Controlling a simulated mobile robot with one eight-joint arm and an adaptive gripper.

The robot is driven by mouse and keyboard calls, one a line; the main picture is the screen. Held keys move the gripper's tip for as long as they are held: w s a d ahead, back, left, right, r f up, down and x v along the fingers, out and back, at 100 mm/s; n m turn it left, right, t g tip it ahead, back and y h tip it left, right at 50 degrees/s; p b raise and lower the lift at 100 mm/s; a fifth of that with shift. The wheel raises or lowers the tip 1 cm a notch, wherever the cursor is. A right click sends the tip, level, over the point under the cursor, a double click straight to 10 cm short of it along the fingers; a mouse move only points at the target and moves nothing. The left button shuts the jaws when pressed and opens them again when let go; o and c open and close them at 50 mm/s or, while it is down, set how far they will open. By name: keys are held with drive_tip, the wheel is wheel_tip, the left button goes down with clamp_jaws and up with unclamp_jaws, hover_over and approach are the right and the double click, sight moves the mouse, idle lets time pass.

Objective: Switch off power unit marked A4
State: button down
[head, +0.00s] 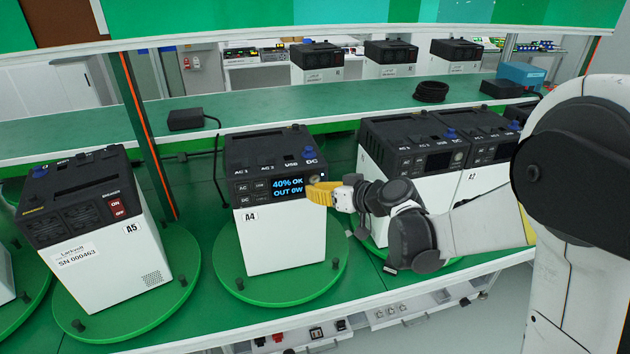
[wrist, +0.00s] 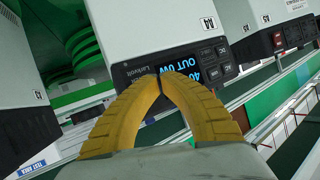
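The power unit marked A4 (head: 284,238) stands upright on a round green turntable (head: 244,289). It has a white body and a black top and front panel. Its lit display (head: 288,187) reads "40% OK" and "OUT 0W". Buttons marked AC, USB and DC sit left of the display. My gripper (head: 318,192) has yellow fingers at the panel's right end, beside a round grey part partly hidden by them. In the wrist view, the two fingertips (wrist: 161,76) meet, with nothing seen between them, in front of the A4 panel (wrist: 205,62). Whether they touch it, I cannot tell.
Unit A5 (head: 104,240) stands on its own turntable to the left, with a red switch (head: 117,207) facing front. Other units (head: 408,160) stand close on the right, behind my arm. A green shelf (head: 270,110) behind holds a black adapter (head: 186,119) and coiled cable (head: 431,91).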

drive_tip(key=shift+w+a, duration=0.1)
drive_tip(key=shift+w, duration=0.35)
drive_tip(key=shift+w+a, duration=0.1)
drive_tip(key=shift+w, duration=0.2)
idle(0.7)
drive_tip(key=shift+s, duration=0.1)
drive_tip(key=shift+s+d+b, duration=0.2)
drive_tip(key=shift+s+b, duration=0.15)
drive_tip(key=shift+s, duration=0.3)
drive_tip(key=shift+s, duration=0.1)
drive_tip(key=s, duration=0.2)
drive_tip(key=s+d, duration=0.1)
drive_tip(key=s, duration=0.1)
drive_tip(key=shift+s+d, duration=0.2)
drive_tip(key=shift+s, duration=0.1)
idle(0.6)
